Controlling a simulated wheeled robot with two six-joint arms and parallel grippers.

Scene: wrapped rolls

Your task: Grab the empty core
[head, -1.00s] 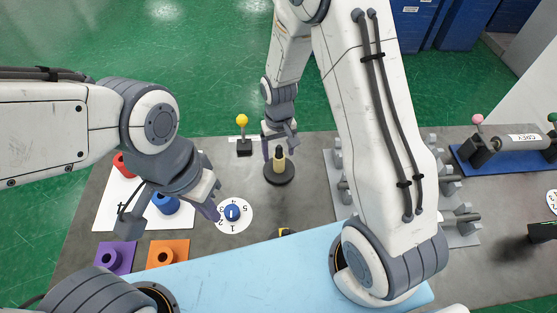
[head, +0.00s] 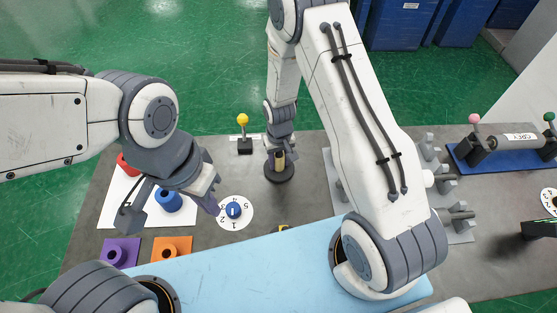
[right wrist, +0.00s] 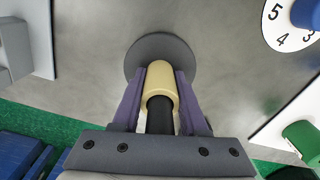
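The empty core is a short beige tube (head: 280,160), standing upright on a dark post with a round grey base (head: 279,175). In the right wrist view the core (right wrist: 160,84) sits between the two purple fingers of my right gripper (right wrist: 162,90), with the post's dark end showing in front of it. I see no clear gap between fingers and core, but cannot tell if they press on it. In the head view my right gripper (head: 280,150) partly hides the core. My left gripper (head: 208,203) hangs near the numbered dial; its finger opening is not clear.
A numbered white dial with a blue knob (head: 233,210) lies left of the base. A yellow ball on a stand (head: 243,121) stands behind left. Red, blue, purple (head: 119,252) and orange (head: 165,251) pieces are at the left. A grey rack (head: 462,225) is at the right.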

